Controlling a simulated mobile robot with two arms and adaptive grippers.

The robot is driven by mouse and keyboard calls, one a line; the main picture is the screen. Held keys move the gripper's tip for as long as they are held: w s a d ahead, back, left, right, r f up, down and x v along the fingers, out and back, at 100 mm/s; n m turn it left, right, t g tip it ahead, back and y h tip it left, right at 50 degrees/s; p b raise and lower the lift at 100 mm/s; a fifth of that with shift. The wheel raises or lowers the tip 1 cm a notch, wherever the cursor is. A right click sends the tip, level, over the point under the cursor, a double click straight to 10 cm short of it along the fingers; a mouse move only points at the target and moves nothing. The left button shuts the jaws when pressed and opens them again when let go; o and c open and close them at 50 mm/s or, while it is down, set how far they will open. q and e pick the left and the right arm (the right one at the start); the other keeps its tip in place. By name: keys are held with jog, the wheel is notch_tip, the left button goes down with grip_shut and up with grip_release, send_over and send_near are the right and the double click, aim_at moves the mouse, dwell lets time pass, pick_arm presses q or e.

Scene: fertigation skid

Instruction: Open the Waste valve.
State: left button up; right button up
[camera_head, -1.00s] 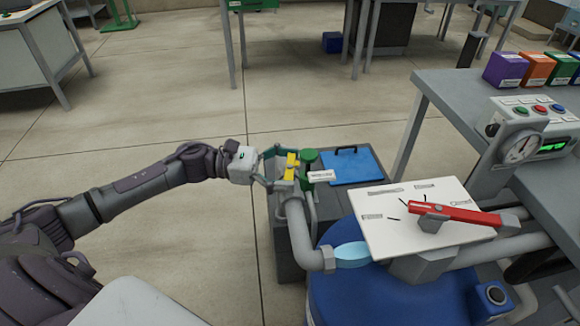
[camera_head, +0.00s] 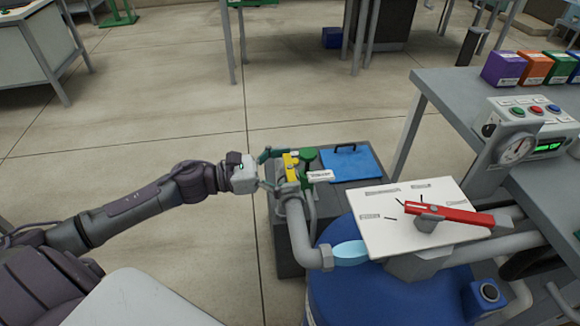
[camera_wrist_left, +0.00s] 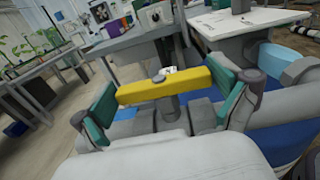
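A yellow bar handle (camera_head: 290,166) sits on top of a grey pipe by the dark box. In the left wrist view the yellow handle (camera_wrist_left: 150,92) lies crosswise on its stem. My left gripper (camera_head: 280,170) has its teal fingers spread, one near each end of the handle. In the left wrist view the fingers of my left gripper (camera_wrist_left: 168,103) are wide apart with the handle between them; whether they touch its ends I cannot tell. A small white tag (camera_head: 320,175) stands beside the handle, its print too small to read. My right gripper is not in view.
A green valve part (camera_head: 307,157) stands close right of the yellow handle. A white panel (camera_head: 385,235) with a red lever (camera_head: 455,214) is above a blue drum (camera_head: 345,295). Open floor is at left.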

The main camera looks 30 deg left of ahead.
pick_arm(q)
jog(key=shift+s+a, duration=0.1)
jog(key=v, duration=1.1)
jog(key=shift+s+a, duration=0.25)
jog(key=shift+a, duration=0.1)
